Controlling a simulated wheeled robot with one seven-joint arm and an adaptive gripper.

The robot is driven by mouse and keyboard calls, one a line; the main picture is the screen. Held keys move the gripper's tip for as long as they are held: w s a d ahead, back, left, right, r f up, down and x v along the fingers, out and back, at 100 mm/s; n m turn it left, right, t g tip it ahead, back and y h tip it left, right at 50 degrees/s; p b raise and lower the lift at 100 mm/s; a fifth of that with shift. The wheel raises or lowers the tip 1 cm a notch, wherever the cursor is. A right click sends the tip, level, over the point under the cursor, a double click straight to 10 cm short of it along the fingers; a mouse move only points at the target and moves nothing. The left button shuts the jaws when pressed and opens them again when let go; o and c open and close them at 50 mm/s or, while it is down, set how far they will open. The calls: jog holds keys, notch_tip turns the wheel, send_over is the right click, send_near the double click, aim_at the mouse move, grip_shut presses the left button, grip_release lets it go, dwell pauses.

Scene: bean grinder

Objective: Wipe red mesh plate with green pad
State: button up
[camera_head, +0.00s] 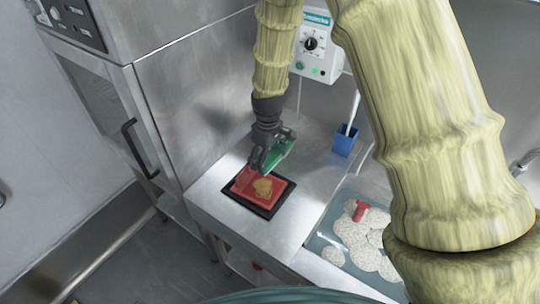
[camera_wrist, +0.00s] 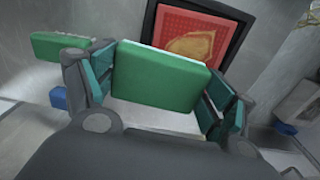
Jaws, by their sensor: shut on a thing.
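The red mesh plate (camera_head: 251,183) lies in a black frame (camera_head: 240,198) on the steel counter. A tan-yellow stain (camera_head: 263,188) shows near its middle. The plate also shows in the wrist view (camera_wrist: 168,24), at the top beyond the pad. My gripper (camera_head: 268,160) is shut on the green pad (camera_head: 281,152), over the plate's far edge. In the wrist view the pad (camera_wrist: 155,78) sits between both fingers (camera_wrist: 158,92). Whether the pad touches the plate I cannot tell.
A blue holder (camera_head: 344,144) with a white-handled tool stands at the back right. A tray (camera_head: 320,240) with several pale round pieces and a red item (camera_head: 361,210) is at the right. A control box (camera_head: 317,50) is behind. Another green block (camera_wrist: 60,46) shows in the wrist view.

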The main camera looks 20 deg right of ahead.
jog(key=shift+w+f, duration=0.3)
jog(key=shift+s+d+r, duration=0.1)
jog(key=shift+s+r, duration=0.5)
jog(key=shift+s, duration=0.15)
jog(key=shift+w+p, duration=0.45)
jog(key=shift+p, duration=1.1)
jog(key=p, duration=0.1)
jog(key=r+p, duration=0.1)
jog(key=shift+s+d+p, duration=0.1)
jog(key=shift+s+p, duration=0.15)
jog(key=shift+p, duration=1.25)
jog(key=shift+f+p, duration=0.2)
jog(key=shift+p, duration=0.55)
